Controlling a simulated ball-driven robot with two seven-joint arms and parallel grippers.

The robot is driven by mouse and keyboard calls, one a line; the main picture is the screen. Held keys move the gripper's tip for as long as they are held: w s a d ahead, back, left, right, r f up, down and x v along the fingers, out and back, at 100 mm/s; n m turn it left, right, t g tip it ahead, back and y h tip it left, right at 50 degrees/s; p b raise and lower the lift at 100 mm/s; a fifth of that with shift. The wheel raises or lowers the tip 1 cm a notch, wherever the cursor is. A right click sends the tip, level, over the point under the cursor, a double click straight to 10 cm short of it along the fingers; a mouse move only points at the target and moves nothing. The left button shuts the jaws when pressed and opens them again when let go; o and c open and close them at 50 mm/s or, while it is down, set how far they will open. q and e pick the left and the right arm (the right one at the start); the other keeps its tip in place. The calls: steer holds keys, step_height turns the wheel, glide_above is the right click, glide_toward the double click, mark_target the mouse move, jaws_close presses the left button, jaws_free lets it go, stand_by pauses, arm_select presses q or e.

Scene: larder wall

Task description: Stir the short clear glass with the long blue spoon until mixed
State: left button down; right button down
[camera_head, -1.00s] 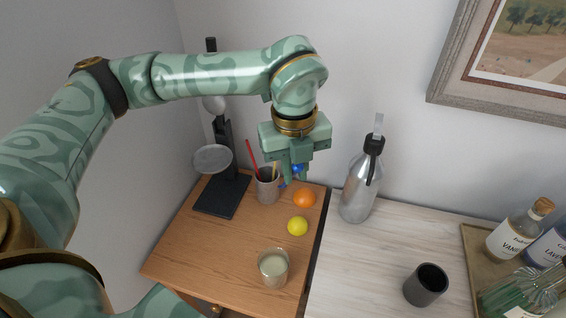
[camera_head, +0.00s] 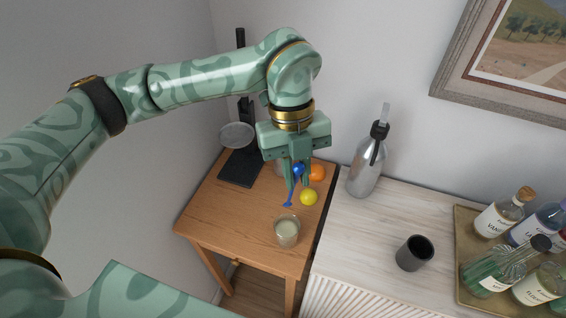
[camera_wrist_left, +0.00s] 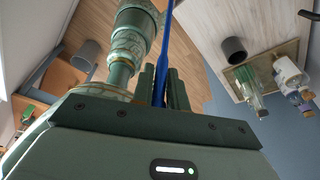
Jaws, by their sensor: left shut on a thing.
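The short clear glass (camera_head: 287,237) stands upright on the wooden table and holds a pale, milky liquid. My left gripper (camera_head: 297,182) is above the table, behind the glass in the head view, and is shut on the long blue spoon (camera_head: 290,196). The spoon hangs tilted below the fingers, its lower end above and behind the glass rim, apart from it in the picture. In the left wrist view the spoon's blue shaft (camera_wrist_left: 163,55) runs up from between the fingers (camera_wrist_left: 166,88). My right gripper is not in view.
An orange (camera_head: 317,173) and a yellow lemon (camera_head: 308,197) lie right of the spoon. A black stand (camera_head: 240,168) is at the back left. On the pale counter are a metal bottle (camera_head: 365,170), a dark cup (camera_head: 414,253) and a bottle tray (camera_head: 463,215). The utensil holder is mostly hidden.

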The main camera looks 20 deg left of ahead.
arm_select(q)
steer(key=shift+a+f, duration=0.1)
steer(key=shift+a, duration=0.2)
steer(key=shift+g, duration=0.4)
steer(key=shift+w+f+m, duration=0.15)
steer(key=shift+m, duration=0.15)
steer(key=shift+s+d+f+b, duration=0.1)
steer(key=shift+s+f+b, duration=0.25)
steer(key=shift+f+b, duration=0.25)
step_height(320, 180, down, 12)
steer(key=b, duration=0.7)
steer(key=shift+w+b, duration=0.3)
steer(key=shift+b, duration=0.05)
